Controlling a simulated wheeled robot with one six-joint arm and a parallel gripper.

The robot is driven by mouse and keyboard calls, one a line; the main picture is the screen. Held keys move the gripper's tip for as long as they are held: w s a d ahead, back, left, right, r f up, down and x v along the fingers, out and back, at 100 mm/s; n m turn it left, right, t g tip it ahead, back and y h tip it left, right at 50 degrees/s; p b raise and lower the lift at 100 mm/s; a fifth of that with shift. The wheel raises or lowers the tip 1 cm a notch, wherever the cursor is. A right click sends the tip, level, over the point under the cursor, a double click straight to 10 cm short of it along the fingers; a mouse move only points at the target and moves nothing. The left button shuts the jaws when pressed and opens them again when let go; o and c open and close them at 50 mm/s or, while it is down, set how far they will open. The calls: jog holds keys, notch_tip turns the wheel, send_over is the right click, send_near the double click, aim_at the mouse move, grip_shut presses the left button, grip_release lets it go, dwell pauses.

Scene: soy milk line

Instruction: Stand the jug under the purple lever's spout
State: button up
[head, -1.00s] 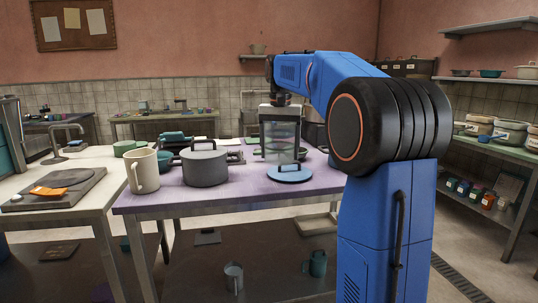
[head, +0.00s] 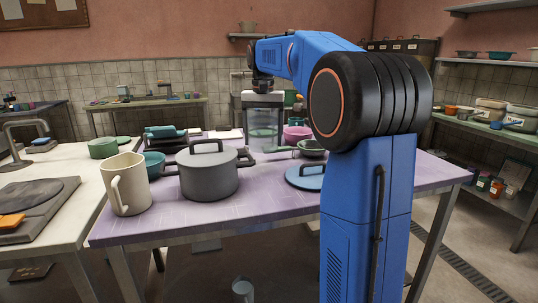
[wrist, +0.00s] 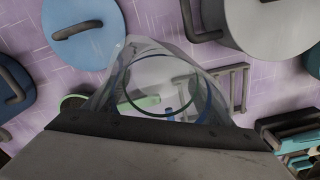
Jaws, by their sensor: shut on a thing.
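A clear jug (head: 264,128) hangs upright below my gripper (head: 263,97), behind the grey pot in the head view. Its open rim and pointed lip show close up in the wrist view (wrist: 160,85), past the grey gripper body (wrist: 150,145). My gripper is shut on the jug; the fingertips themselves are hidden. I cannot tell how far the jug's base is above the purple table. The purple lever and its spout cannot be made out in either view.
The purple table (head: 140,228) holds a cream pitcher (head: 126,184), a lidded grey pot (head: 208,175), a blue lid (head: 306,177), a pink bowl (head: 297,133) and a green pan (head: 311,147). A white counter stands left. The table's front right is mostly clear.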

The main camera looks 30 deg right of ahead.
jog(key=shift+f, duration=3.9)
jog(key=shift+f, duration=0.15)
jog(key=o, duration=1.1)
